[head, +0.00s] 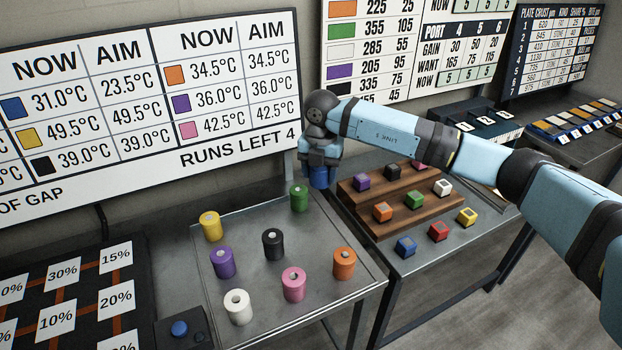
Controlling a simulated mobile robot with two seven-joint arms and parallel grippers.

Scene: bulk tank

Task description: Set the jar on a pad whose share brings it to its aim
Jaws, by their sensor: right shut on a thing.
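My right gripper (320,160) points down, shut on a blue jar (319,178) above the back right of the grey jar table (325,287). The jar's upper part is hidden by the fingers. Pads with share labels lie on a black board (78,284) at the lower left: 30% (62,274), 15% (116,256), 10% (56,317), 20% (115,297); others are cut off. The wall board (150,110) lists blue at now 31.0°C, aim 23.5°C; the other fully readable rows have equal now and aim. It reads "RUNS LEFT 4". My left gripper is out of view.
The table holds yellow (210,226), green (299,198), purple (222,262), black (273,244), pink (294,284), orange (344,263) and white (238,307) jars. A blue button (179,328) sits by the pad board. Coloured cubes on a wooden stepped rack (400,205) stand to the right.

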